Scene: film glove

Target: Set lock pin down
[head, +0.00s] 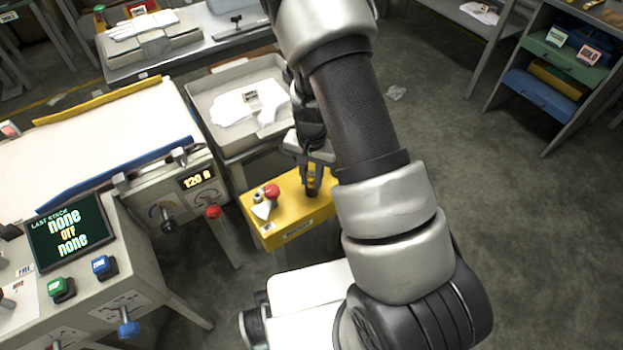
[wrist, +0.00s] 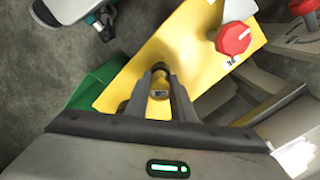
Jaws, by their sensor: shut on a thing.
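My gripper (head: 312,188) points down over the right part of the yellow box top (head: 292,198) in the head view. In the wrist view my gripper (wrist: 160,78) is shut on a small brass-coloured piece, which looks like the lock pin (wrist: 159,90). The yellow top (wrist: 185,45) lies right below it. I cannot tell whether the pin touches the yellow top. In the head view the pin is mostly hidden by the fingers.
A red knob (head: 271,191) and a white pointed piece (head: 262,210) are on the yellow box's left part. A grey tray (head: 205,95) with white gloves stands behind. A console with a screen (head: 66,231) is at left.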

